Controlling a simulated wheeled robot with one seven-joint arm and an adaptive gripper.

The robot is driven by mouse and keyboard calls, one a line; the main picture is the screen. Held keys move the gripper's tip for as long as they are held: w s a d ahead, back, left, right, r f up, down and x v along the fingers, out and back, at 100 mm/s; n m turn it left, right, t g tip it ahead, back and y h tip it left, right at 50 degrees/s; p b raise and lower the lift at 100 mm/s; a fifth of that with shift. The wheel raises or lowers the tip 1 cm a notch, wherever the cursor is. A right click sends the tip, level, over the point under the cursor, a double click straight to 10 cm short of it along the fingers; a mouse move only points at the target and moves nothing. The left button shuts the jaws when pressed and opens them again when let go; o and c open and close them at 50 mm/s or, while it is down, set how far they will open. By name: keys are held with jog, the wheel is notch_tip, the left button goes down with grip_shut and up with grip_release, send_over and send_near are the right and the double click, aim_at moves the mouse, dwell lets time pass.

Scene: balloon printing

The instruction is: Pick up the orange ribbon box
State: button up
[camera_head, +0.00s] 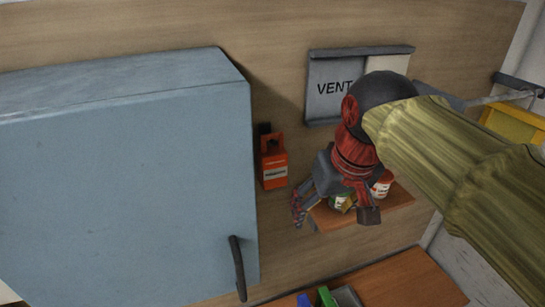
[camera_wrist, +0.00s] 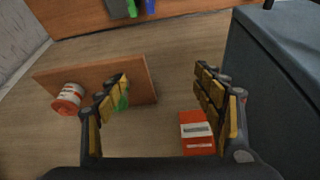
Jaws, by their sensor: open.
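The orange ribbon box (camera_head: 273,168) is against the wooden wall, right of the blue cabinet, upright with a white label and a handle-like top. A dark piece shows behind its top. My gripper (camera_head: 332,208) is open and empty, to the right of the box and in front of the small shelf. In the wrist view, the box (camera_wrist: 197,134) shows between the spread fingers of my gripper (camera_wrist: 163,80), close to the right finger. That finger hides part of the box's edge. I cannot tell how far beyond the fingers the box is.
A large blue cabinet (camera_head: 130,190) juts out left of the box. A small wooden shelf (camera_head: 400,198) carries a red-and-white can (camera_head: 382,184) and a green item (camera_head: 340,201). A VENT panel (camera_head: 328,88) is above. A brown surface (camera_head: 410,282) with blue and green items lies below.

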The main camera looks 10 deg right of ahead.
aim_at(273, 151)
jog(key=w+a+r, duration=0.2)
jog(key=w+r, duration=0.1)
jog(key=w, duration=0.1)
jog(key=w+a+r+n+g, duration=0.1)
jog(key=w+a+r, duration=0.2)
jog(key=w+r, duration=0.1)
jog(key=w+a+r+g, duration=0.1)
jog(key=w+a+r, duration=0.2)
jog(key=w, duration=0.3)
jog(key=shift+w+a+r, duration=0.1)
jog(key=shift+r, duration=0.3)
jog(key=shift+w+a, duration=0.1)
jog(key=shift+w, duration=0.1)
jog(key=shift+w+f+n+g, duration=0.1)
jog(key=shift+f+n+g, duration=0.15)
jog(key=shift+n+g, duration=0.05)
jog(key=f, duration=0.4)
jog(key=f+p, duration=0.1)
jog(key=f, duration=0.1)
jog(key=shift+d+f, duration=0.15)
jog(key=shift+d, duration=0.1)
jog(key=shift+w+f, duration=0.15)
jog(key=shift+f, duration=0.25)
jog(key=shift+c, duration=1.2)
jog(key=c, duration=1.1)
jog(key=shift+r, duration=0.1)
